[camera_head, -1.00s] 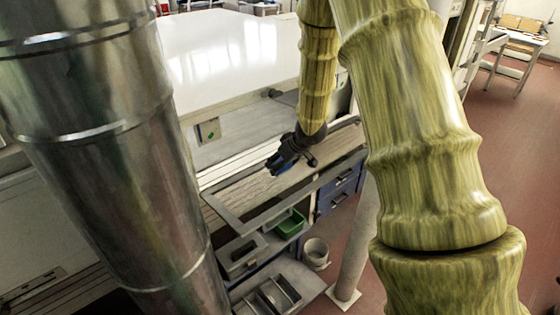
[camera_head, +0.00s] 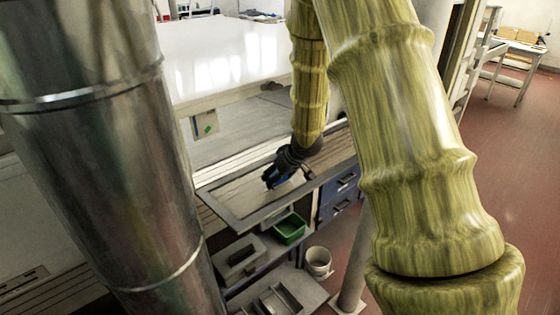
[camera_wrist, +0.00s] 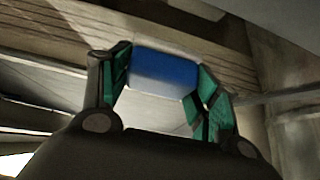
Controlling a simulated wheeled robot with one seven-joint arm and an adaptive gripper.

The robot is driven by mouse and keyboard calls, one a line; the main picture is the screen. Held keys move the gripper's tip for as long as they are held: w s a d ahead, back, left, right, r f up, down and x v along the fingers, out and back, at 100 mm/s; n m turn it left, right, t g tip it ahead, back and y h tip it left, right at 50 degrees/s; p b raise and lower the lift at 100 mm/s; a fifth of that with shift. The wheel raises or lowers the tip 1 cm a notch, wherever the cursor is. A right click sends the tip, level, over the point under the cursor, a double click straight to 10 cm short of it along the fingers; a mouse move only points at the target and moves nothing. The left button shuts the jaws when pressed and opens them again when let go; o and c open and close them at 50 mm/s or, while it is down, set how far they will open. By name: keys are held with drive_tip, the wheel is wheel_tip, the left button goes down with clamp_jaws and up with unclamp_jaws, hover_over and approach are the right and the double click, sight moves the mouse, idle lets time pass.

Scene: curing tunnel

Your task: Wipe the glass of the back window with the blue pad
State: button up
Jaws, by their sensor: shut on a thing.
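My gripper (camera_head: 274,176) is shut on the blue pad (camera_head: 268,180) and points down and to the left. In the wrist view the blue pad (camera_wrist: 164,72) sits between the two green-lined fingers (camera_wrist: 160,84), gripped at its sides. A grey-framed pane (camera_head: 232,196) lies beneath and around the gripper in the head view. It looks like a window, but I cannot tell for sure that it is the back one. The pad is over this pane. I cannot tell whether it touches the glass.
A large white top (camera_head: 225,50) stands behind the gripper. A green bin (camera_head: 289,229), grey trays (camera_head: 240,258) and a white bucket (camera_head: 318,262) are below the pane. Blue drawers (camera_head: 341,193) stand to the right. A metal column (camera_head: 95,130) blocks the left. Red floor (camera_head: 500,150) is open at right.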

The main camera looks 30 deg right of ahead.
drive_tip(key=shift+s+a+f+b, duration=0.1)
drive_tip(key=shift+a+f+b, duration=0.05)
drive_tip(key=shift+a+b, duration=1.15)
drive_tip(key=shift+a, duration=0.1)
drive_tip(key=shift+r+p, duration=0.3)
drive_tip(key=shift+r, duration=0.05)
drive_tip(key=d+p, duration=0.3)
drive_tip(key=d, duration=0.1)
drive_tip(key=shift+p, duration=0.3)
drive_tip(key=shift+w+d+r+p, duration=0.1)
drive_tip(key=shift+w+r+p, duration=0.15)
drive_tip(key=shift+r+p, duration=0.6)
drive_tip(key=shift+s+r+p, duration=0.2)
drive_tip(key=shift+r+p, duration=0.8)
drive_tip(key=shift+r, duration=0.05)
drive_tip(key=shift+w+r+p, duration=0.15)
drive_tip(key=shift+r+p, duration=0.7)
drive_tip(key=shift+p, duration=0.3)
wheel_tip(320, 180, up, 2)
drive_tip(key=shift+r+p, duration=0.1)
drive_tip(key=shift+p, duration=1.1)
